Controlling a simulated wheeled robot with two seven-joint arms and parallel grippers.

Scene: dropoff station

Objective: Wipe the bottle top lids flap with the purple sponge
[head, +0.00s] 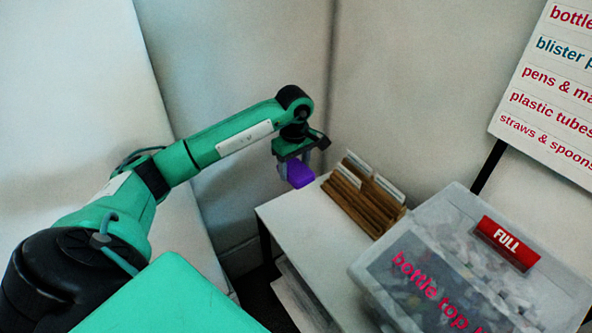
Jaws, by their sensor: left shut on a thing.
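My left gripper (298,164) is shut on the purple sponge (300,175), near the left corner of the white table. The sponge hangs below the fingers, and I cannot tell whether it touches anything. The bottle top lids box (450,254) is a clear bin at the lower right, full of pale bits, with pink "bottle top" lettering partly cut off by the frame. Its upper face, with a red "FULL" sign (507,244), looks like the flap. The gripper is left of the box and apart from it. My right gripper is not in view.
A white table (300,222) holds a brown file rack (362,200) with upright cards, between the sponge and the box. A sign board (548,90) stands at the upper right on a black post. Walls close in behind and at left.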

